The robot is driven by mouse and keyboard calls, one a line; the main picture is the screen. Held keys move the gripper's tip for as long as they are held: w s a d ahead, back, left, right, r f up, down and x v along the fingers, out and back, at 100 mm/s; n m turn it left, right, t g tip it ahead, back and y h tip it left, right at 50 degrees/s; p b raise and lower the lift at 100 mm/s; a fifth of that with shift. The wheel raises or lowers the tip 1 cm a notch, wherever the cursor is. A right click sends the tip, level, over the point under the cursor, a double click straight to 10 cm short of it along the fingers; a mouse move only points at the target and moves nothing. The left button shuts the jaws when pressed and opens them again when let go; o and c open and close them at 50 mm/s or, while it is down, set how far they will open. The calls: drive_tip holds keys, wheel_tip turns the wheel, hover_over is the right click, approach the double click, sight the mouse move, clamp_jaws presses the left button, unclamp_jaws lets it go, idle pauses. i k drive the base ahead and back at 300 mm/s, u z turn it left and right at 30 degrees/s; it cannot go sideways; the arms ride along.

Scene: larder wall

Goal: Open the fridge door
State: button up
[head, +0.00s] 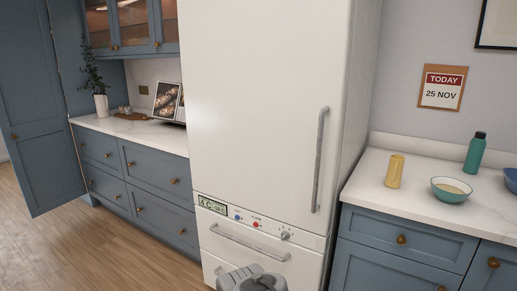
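The fridge (262,95) is tall and white and stands in the middle of the head view. Its large upper door is shut, with a long vertical grey handle (320,160) near the right edge. Below the door is a panel with a small display (212,205), buttons and a knob. Under the panel is a drawer front with a horizontal handle (249,243). A grey part of my own body shows at the bottom centre, in front of the lower drawers. I cannot make out any gripper fingers in this view.
Blue drawer units with pale worktops flank the fridge. The right worktop (375,189) holds a yellow cup (395,170), a teal bottle (474,153) and a bowl (451,189). A tall blue door (42,130) stands open at left. The wooden floor (75,245) at front left is clear.

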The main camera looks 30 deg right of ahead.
sight(265, 82)
drive_tip(key=u, duration=0.9)
drive_tip(key=i, duration=1.05)
drive_tip(key=z, duration=0.45)
